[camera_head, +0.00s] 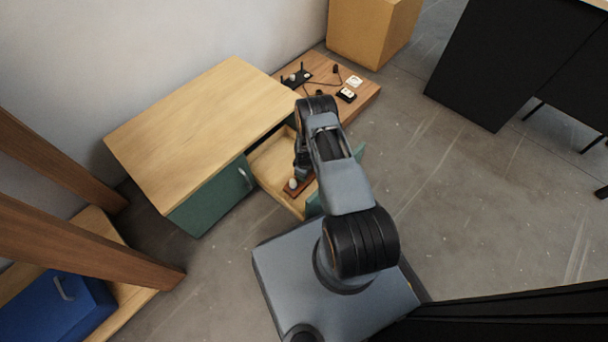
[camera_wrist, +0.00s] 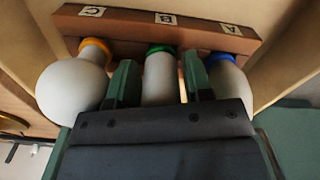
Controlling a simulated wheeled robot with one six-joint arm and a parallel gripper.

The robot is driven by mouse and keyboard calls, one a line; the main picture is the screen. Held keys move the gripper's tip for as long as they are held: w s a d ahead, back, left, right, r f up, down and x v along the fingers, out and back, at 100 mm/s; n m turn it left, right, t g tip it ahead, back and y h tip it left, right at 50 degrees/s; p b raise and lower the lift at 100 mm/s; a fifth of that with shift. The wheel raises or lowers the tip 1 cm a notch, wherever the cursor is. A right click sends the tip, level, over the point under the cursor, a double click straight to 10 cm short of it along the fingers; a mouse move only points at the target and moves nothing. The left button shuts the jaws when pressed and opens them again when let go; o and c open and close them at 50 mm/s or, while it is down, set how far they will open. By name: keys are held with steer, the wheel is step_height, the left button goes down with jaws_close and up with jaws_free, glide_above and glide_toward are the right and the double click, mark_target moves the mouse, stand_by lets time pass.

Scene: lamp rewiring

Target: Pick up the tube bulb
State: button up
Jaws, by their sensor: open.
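In the wrist view a brown rack (camera_wrist: 200,33) labelled C, B and A holds three white bulbs. The middle one at B has a green collar and straight sides and looks like the tube bulb (camera_wrist: 160,88). A round bulb (camera_wrist: 72,88) with an orange collar is at C. A bulb (camera_wrist: 229,85) with a blue collar is at A, partly hidden by a finger. My gripper (camera_wrist: 159,78) is open, its green fingers on either side of the middle bulb. I cannot tell whether they touch it.
The rack sits in an open wooden drawer (camera_head: 268,162) of a cabinet (camera_head: 200,110) with a green front. Drawer walls are close around the gripper. A low wooden board (camera_head: 366,92) with sockets and cable lies behind. Open floor (camera_head: 450,200) is to the right.

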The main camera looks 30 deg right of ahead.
steer(key=shift+c, duration=0.3)
steer(key=c, duration=0.6)
steer(key=shift+r, duration=0.1)
